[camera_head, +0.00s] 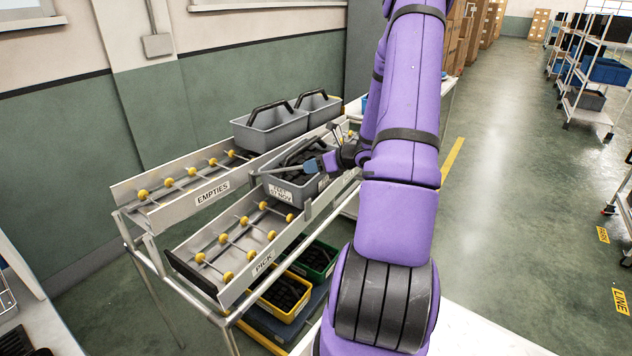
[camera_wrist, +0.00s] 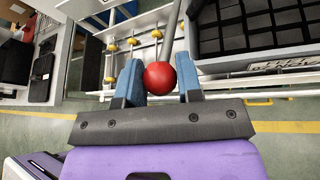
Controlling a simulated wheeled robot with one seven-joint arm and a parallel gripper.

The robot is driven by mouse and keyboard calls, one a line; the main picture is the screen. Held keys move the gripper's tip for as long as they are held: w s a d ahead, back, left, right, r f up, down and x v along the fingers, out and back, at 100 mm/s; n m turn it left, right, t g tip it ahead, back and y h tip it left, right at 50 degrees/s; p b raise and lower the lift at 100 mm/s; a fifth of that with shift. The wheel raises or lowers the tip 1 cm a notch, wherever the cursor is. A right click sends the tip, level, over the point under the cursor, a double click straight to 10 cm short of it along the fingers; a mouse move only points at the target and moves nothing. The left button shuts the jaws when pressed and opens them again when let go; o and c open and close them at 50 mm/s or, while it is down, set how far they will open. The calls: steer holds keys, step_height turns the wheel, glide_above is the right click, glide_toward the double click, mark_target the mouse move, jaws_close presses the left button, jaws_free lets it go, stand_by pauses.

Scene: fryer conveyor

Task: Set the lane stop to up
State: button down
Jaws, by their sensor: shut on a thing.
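The lane stop shows in the wrist view as a grey rod (camera_wrist: 173,32) ending in a red ball knob (camera_wrist: 160,79). In the head view a thin grey bar (camera_head: 272,171) crosses the PICK lane in front of a grey tote (camera_head: 302,189) and looks roughly level. My gripper (camera_head: 318,165) is at the right end of this bar, beside the tote. In the wrist view my gripper's two blue fingers (camera_wrist: 160,68) are shut on the red knob, one on each side. The knob is hidden in the head view.
The PICK lane (camera_head: 228,294) has bare yellow rollers in front of the tote. The EMPTIES lane (camera_head: 213,187) runs beside it, with two grey totes (camera_head: 270,128) at its far end. Yellow (camera_head: 283,312) and green bins (camera_head: 317,273) sit below. Open floor lies to the right.

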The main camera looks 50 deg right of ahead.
steer(key=w+a+r+m+g+h, duration=0.1)
steer(key=w+r+g, duration=0.7)
steer(key=w+r, duration=0.9)
steer(key=shift+w+a+g, duration=0.3)
steer(key=shift+w+a, duration=0.05)
steer(key=shift+w, duration=1.8)
steer(key=c, duration=0.8)
jaws_free()
steer(key=shift+r, duration=0.1)
steer(key=v, duration=1)
steer(key=shift+s+r, duration=0.1)
steer(key=shift+r, duration=0.25)
